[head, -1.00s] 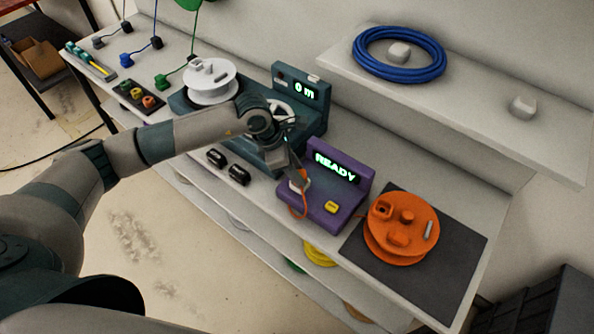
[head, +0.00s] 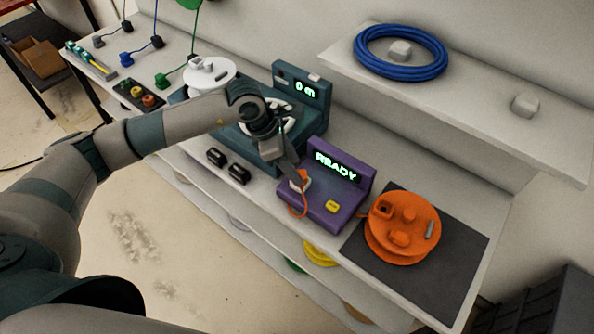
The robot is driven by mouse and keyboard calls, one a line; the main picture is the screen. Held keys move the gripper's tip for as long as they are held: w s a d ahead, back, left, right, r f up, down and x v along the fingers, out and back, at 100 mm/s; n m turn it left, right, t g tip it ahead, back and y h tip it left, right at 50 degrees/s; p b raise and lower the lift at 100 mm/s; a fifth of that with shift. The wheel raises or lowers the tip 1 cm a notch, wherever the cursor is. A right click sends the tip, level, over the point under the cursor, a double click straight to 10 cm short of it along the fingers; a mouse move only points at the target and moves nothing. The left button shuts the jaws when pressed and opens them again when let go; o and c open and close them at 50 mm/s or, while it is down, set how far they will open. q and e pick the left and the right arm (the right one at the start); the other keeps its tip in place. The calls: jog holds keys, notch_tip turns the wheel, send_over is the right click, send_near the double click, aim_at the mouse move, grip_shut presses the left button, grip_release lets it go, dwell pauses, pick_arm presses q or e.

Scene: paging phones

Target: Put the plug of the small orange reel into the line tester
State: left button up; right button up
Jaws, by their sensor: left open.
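The orange reel (head: 403,222) lies on a dark mat at the right end of the bench. The line tester is a purple box (head: 318,207) left of it, with a lit READY display (head: 337,167) and a yellow button (head: 332,207). A small pale and orange plug (head: 301,181) is at the left part of the tester, with an orange cord (head: 293,209) looping down in front of it. I cannot tell how deep the plug sits. My left gripper (head: 293,172) is open, just above and beside the plug, partly hiding it. My right gripper is out of view.
A teal machine (head: 314,89) with a "0 m" display and a white reel (head: 210,76) stand to the left. A shelf at the back holds a blue cable coil (head: 361,65).

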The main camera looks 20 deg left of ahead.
pick_arm(q)
jog(key=b+v, duration=0.2)
jog(key=v, duration=0.7)
dwell(0.5)
dwell(1.4)
jog(key=shift+c, duration=0.3)
dwell(0.5)
